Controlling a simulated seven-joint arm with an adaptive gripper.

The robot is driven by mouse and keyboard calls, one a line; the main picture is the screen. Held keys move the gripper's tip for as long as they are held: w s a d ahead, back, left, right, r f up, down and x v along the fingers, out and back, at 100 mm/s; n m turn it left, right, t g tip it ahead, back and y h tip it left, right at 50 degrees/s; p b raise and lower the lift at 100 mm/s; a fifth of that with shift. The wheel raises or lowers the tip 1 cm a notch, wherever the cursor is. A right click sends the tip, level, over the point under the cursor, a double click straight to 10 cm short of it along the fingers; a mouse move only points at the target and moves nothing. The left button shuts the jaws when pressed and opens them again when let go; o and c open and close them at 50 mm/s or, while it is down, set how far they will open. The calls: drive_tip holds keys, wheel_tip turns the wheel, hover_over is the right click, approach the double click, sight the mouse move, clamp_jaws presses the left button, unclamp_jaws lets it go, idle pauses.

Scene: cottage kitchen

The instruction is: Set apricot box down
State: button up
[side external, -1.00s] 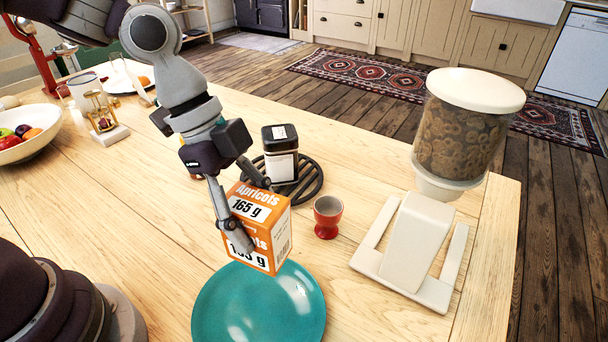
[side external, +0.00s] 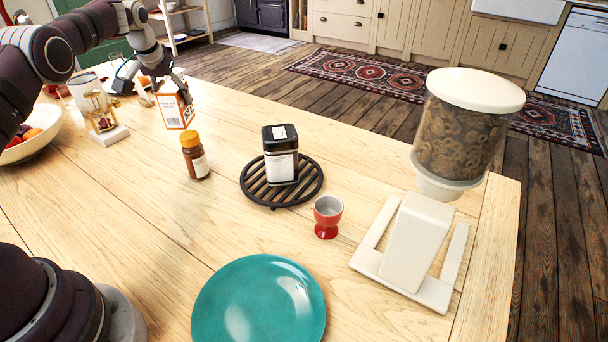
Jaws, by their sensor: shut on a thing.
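The apricot box (side external: 173,112), orange and white with a barcode showing, is in the upper left of the side external view, near the far edge of the table. My gripper (side external: 181,92) is shut on its upper part. The box looks upright with a slight tilt. I cannot tell whether its bottom touches the table or hangs just above it. The gripper's far finger is partly hidden.
A brown jar with an orange lid (side external: 195,156) stands just in front of the box. A red egg cup (side external: 327,216), teal plate (side external: 232,308), cereal dispenser (side external: 428,245) and hourglass (side external: 103,112) stand around. Bare wood lies right of the box.

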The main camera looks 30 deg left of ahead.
drive_tip(key=shift+s+a+f+n+g+y, duration=0.15)
drive_tip(key=shift+s+a+f+n, duration=0.4)
drive_tip(key=shift+f, duration=0.85)
drive_tip(key=shift+a+f+n+g+y, duration=0.1)
drive_tip(key=shift+a+f+n, duration=0.2)
drive_tip(key=shift+a+f, duration=0.8)
drive_tip(key=shift+s+a+f+n+g+y, duration=0.15)
drive_tip(key=shift+s+a+f+n, duration=0.25)
drive_tip(key=shift+f, duration=1.25)
drive_tip(key=shift+w+f, duration=0.1)
drive_tip(key=shift+f, duration=0.05)
drive_tip(key=o, duration=1.2)
